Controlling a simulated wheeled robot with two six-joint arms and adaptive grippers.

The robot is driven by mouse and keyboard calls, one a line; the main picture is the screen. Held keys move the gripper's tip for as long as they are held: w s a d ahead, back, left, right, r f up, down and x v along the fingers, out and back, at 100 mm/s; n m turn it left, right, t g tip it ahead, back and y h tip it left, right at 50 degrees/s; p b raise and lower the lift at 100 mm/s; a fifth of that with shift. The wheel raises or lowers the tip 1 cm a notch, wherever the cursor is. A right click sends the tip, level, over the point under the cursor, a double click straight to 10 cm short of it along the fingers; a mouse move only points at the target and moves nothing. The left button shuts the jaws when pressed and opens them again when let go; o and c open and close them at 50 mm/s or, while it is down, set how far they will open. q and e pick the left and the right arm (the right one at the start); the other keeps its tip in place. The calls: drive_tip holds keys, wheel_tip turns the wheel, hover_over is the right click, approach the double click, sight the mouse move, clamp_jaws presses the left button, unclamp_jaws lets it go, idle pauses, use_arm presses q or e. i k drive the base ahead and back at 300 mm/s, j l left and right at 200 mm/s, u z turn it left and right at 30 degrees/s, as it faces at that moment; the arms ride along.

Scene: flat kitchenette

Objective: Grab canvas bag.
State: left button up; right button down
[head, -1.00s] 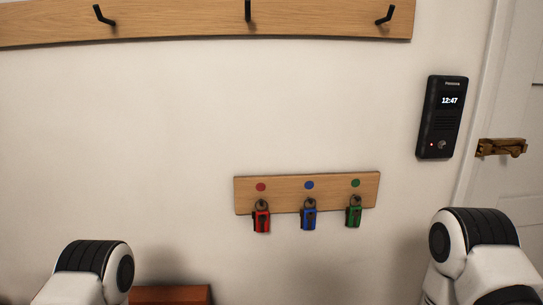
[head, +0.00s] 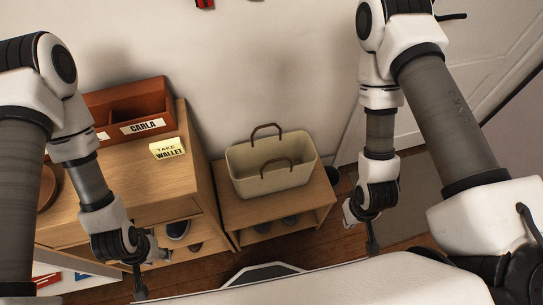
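The canvas bag (head: 268,182) is beige, with two brown loop handles. It stands upright and open-topped on a low wooden bench in the middle of the head view. My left gripper (head: 150,270) hangs to the lower left of the bag, in front of the wooden cabinet; its fingers are apart with nothing between them. My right gripper (head: 359,228) is to the right of the bag and apart from it; its fingers look spread and empty. Neither gripper touches the bag.
The low bench (head: 232,210) has shoes on its lower shelf. A taller wooden cabinet (head: 110,190) at left carries an orange-brown organizer (head: 160,112) labelled CARLA and a TAKE WALLET note (head: 167,149). A white door (head: 490,50) is at right. The wall behind the bag is bare.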

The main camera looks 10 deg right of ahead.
sight(271, 162)
drive_tip(key=k+l, duration=0.15)
drive_tip(key=l, duration=0.35)
drive_tip(key=k+l+z, duration=0.15)
drive_tip(key=l, duration=0.9)
drive_tip(key=k+l+z, duration=0.15)
drive_tip(key=l, duration=0.4)
